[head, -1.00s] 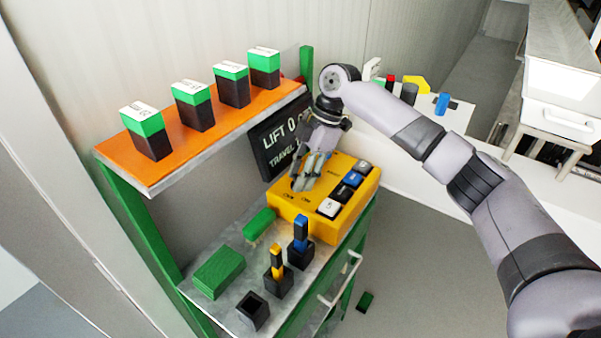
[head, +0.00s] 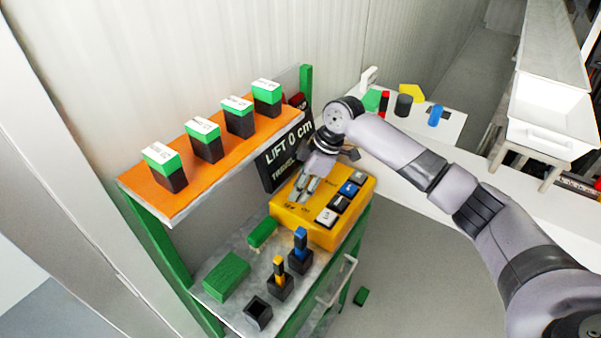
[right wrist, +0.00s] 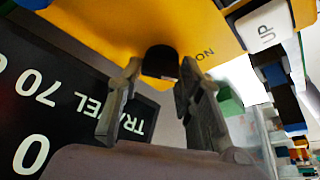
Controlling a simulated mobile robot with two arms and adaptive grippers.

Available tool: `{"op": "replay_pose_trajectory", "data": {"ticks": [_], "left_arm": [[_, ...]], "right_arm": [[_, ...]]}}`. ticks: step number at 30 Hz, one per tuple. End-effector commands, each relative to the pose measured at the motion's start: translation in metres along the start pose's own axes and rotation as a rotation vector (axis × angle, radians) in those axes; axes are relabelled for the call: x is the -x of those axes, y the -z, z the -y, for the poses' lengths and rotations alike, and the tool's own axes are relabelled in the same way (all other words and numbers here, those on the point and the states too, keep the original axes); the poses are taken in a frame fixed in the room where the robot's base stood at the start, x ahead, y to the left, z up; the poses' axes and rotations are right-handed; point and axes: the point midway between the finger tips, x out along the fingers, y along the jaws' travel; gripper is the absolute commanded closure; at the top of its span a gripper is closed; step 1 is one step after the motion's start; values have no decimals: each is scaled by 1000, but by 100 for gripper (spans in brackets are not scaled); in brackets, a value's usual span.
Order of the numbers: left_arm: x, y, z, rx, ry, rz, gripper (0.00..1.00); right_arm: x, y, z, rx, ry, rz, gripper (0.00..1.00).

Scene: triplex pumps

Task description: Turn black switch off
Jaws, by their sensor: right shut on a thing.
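The yellow control box (head: 322,235) sits on the grey shelf of the green-framed stand, with OFF and ON printed on its top. My right gripper (head: 296,197) reaches down onto the label end of the box and hides the switch in the head view. In the right wrist view the black switch (right wrist: 160,62) stands between the two fingertips of my right gripper (right wrist: 161,72), beside the ON label. The fingers are shut on it. The OFF label is out of the wrist view. My left gripper is not in view.
White, blue and black buttons line the box's right side, including a white UP button (right wrist: 266,24). A black display (head: 288,155) reading LIFT 0 cm stands behind. Several green-black blocks stand on the orange shelf (head: 150,198). Green blocks and blue and yellow pegs are in front.

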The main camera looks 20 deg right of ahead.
Motion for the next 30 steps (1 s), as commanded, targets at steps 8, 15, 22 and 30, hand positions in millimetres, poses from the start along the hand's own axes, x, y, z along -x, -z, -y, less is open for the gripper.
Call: {"op": "replay_pose_trajectory", "data": {"ticks": [8,15,22,30], "left_arm": [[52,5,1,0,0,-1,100],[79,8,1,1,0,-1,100],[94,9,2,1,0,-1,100],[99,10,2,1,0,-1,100]], "right_arm": [[7,3,3,-236,-97,0,95],[5,3,3,-402,-165,1,95],[3,2,3,-503,-209,0,95],[1,1,2,-551,-230,-1,95]]}}
